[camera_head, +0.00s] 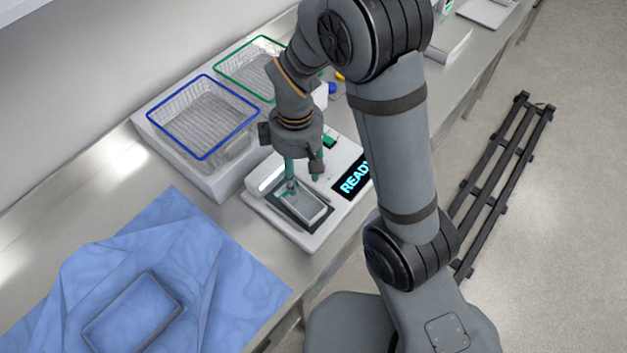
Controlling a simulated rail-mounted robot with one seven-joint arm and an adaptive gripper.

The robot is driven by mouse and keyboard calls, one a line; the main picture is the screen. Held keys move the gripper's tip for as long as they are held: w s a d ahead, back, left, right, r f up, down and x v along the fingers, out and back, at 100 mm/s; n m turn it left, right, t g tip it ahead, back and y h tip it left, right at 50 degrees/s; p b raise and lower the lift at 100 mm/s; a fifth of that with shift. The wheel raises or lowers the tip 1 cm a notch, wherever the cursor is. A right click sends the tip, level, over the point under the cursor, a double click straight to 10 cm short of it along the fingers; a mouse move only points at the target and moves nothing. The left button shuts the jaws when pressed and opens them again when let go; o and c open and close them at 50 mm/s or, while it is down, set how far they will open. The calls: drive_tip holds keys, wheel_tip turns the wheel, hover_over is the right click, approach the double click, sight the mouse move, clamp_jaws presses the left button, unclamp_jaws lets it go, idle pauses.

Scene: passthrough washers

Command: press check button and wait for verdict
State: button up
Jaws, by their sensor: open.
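A white checking device (333,208) sits on the bench with a dark display (353,178) whose cyan letters read "READ", the rest cut off by my arm. A green button (329,141) shows on its top behind my gripper, partly hidden. A clear, shallow tray-like piece (304,206) lies in the dark-framed recess at the device's front. My gripper (303,176) points down over the device, above the back of the recess, with its fingers apart. Its tips are close to the tray-like piece; I cannot tell whether they touch it.
A blue-rimmed wire basket (203,152) and a green-rimmed one (231,67) stand on a white base (225,187) behind the device. A blue cloth (215,270) with a rectangular outline lies front left. Bare metal bench (90,195) is free at left. A dark rack (500,175) lies on the floor at right.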

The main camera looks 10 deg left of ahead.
drive_tip(key=c, duration=1)
idle(1.0)
